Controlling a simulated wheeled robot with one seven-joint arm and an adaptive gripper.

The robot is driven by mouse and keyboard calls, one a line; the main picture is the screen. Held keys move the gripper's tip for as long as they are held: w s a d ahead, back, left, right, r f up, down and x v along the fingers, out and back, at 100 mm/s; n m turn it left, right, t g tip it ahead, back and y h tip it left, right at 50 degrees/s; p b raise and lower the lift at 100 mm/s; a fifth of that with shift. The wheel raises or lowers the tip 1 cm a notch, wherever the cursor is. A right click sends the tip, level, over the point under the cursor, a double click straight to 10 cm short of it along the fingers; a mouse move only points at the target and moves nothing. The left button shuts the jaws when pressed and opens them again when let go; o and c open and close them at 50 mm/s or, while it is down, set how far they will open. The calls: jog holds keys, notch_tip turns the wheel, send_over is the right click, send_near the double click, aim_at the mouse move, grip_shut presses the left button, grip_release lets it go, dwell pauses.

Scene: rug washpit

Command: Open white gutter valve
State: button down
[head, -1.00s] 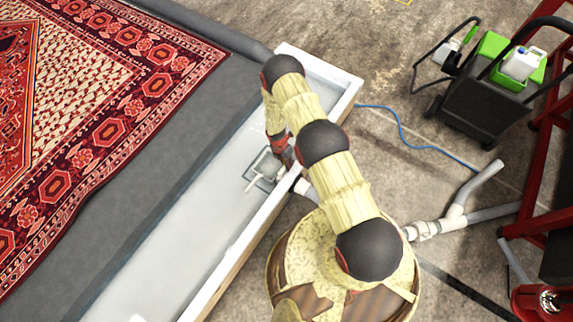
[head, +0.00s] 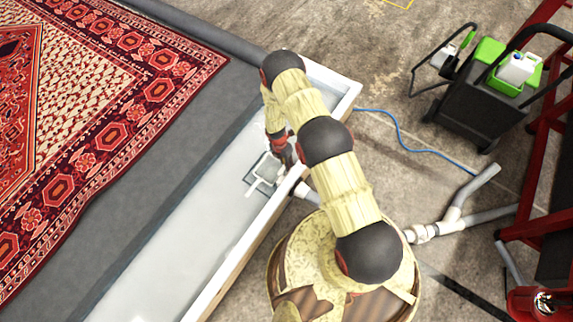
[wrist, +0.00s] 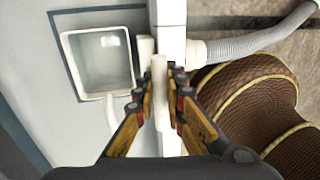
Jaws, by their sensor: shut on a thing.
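The white valve handle (wrist: 159,78) is a narrow upright piece beside the gutter's white wall (wrist: 172,25). My gripper (wrist: 158,92) is shut on it, with a finger on each side. In the head view my gripper (head: 282,152) is at the gutter's near wall, partly hidden by my arm, and the handle is hard to make out there. A white square drain box (wrist: 97,60) lies left of the gripper in the wrist view, with a thin white pipe running from it. The box also shows in the head view (head: 267,168).
A grey hose (wrist: 255,40) leaves the wall on the right. The long white gutter (head: 180,240) runs beside a patterned red rug (head: 100,130). A black and green cart (head: 480,105), a blue cable (head: 400,130) and white pipes (head: 450,222) are on the right.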

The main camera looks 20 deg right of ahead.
jog(key=shift+s+a+f, duration=0.1)
jog(key=c, duration=1.8)
grip_release()
jog(key=shift+c, duration=0.2)
jog(key=r, duration=0.4)
jog(key=w+a+r, duration=0.1)
jog(key=r, duration=0.3)
jog(key=w+r, duration=0.1)
jog(key=r, duration=0.2)
jog(key=shift+a+r, duration=0.2)
jog(key=shift+r, duration=0.2)
